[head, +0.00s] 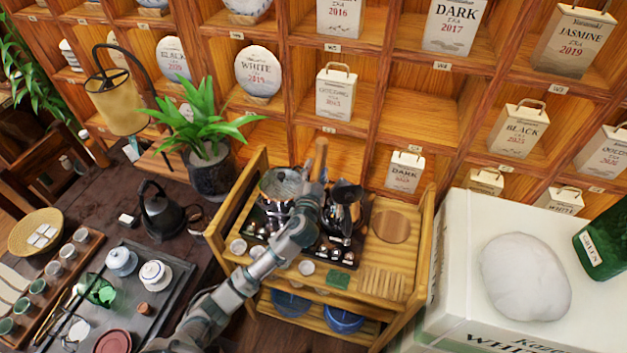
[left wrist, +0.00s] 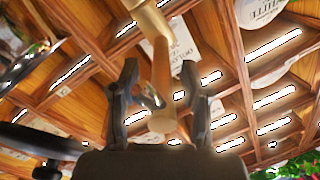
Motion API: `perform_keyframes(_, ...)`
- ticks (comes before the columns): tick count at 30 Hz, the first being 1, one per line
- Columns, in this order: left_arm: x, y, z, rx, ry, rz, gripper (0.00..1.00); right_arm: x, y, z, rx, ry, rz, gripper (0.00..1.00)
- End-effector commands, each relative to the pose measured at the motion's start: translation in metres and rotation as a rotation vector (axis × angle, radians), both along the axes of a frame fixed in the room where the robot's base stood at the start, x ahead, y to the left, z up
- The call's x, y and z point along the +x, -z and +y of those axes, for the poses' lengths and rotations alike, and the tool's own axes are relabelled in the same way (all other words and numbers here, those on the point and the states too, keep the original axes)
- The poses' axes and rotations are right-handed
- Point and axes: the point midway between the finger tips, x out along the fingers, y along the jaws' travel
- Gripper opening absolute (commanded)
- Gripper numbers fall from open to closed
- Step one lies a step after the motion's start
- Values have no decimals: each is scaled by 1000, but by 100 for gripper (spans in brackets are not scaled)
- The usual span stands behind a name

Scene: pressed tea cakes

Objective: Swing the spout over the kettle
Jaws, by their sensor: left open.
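My left gripper (head: 316,188) is over the wooden trolley. Its open fingers (left wrist: 162,105) stand on either side of a brown handle (left wrist: 161,85) with a brass-coloured part (left wrist: 148,18), seemingly part of the spout. I cannot tell whether they touch it. In the head view, the brown handle (head: 320,160) rises just beyond the gripper. A shiny kettle (head: 345,215) with a dark top stands right of the gripper, and a shiny round vessel (head: 280,186) stands left. My arm hides part of the trolley top, and I cannot see the spout's outlet. My right gripper is out of view.
A dark kettle (head: 160,212) stands on the tea table at left, near a potted plant (head: 210,165). Wooden shelves with tea cakes and boxes rise behind. A white box (head: 460,260) stands right of the trolley. A round wooden board (head: 391,226) lies on the trolley.

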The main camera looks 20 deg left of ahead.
Motion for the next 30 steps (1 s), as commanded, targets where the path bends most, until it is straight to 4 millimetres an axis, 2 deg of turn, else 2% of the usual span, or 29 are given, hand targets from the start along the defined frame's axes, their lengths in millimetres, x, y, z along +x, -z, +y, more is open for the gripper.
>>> perform_keyframes(9, -66, 3, -7, -2, 2, 4, 46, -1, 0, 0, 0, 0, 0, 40)
perform_keyframes(15, -99, 3, -10, -1, 1, 4, 46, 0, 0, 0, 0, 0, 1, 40)
perform_keyframes(20, -110, 2, -11, 0, 1, 3, 46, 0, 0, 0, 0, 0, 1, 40)
perform_keyframes(27, -111, 2, -11, 0, 1, 3, 46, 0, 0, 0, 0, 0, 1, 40)
perform_keyframes(29, -110, 2, -11, -1, 1, 4, 34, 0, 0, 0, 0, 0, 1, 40)
perform_keyframes(30, -110, 4, -10, -10, 3, 11, 24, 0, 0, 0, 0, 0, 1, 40)
